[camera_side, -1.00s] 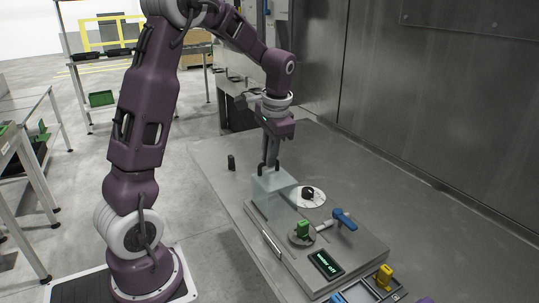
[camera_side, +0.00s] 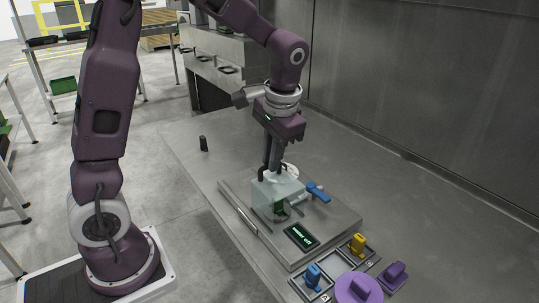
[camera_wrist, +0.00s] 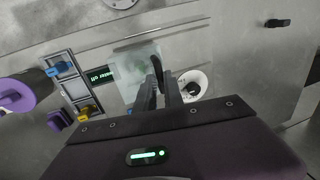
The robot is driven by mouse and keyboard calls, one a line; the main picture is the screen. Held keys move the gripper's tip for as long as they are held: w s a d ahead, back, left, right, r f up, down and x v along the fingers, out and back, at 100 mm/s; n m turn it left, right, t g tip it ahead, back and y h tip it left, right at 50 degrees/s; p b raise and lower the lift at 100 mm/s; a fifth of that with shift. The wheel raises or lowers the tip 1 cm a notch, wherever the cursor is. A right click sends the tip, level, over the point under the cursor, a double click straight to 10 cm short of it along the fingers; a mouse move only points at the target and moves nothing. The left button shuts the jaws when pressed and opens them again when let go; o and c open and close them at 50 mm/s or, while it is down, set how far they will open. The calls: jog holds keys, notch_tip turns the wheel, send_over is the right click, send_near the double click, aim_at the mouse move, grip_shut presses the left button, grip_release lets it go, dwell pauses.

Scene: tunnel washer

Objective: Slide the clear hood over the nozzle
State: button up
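The clear hood (camera_side: 268,193) is a see-through box with a dark handle on top. My gripper (camera_side: 273,168) is shut on that handle and holds the hood upright over the steel plate. The green nozzle (camera_side: 280,208) shows through the hood's lower wall. I cannot tell whether the hood's bottom edge touches the plate. In the wrist view the hood (camera_wrist: 128,68) lies just left of my fingers (camera_wrist: 158,78), and the nozzle is only a faint green blur through it. The blue-handled lever (camera_side: 318,193) stands just right of the hood.
A lit display (camera_side: 301,236) reading "water off" is at the plate's front. Tray with blue (camera_side: 313,274) and yellow (camera_side: 358,243) pieces and purple parts (camera_side: 358,288) stand at front right. A black peg (camera_side: 203,143) stands at left.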

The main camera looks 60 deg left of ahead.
aim_at(276, 182)
jog(key=o, duration=0.4)
jog(key=shift+d, duration=0.3)
jog(key=shift+c, duration=0.2)
jog(key=shift+o, duration=0.3)
jog(key=shift+a, duration=0.1)
notch_tip(276, 182, up, 7)
jog(key=d, duration=0.1)
jog(key=shift+d, duration=0.2)
jog(key=s+d+t+h, duration=0.1)
jog(key=s+d+t, duration=0.1)
jog(key=s, duration=0.7)
jog(key=s+d+r+t+h, duration=0.1)
jog(key=s+d+t, duration=0.2)
jog(key=s, duration=0.7)
jog(key=shift+s+t, duration=0.2)
jog(key=shift+t, duration=0.1)
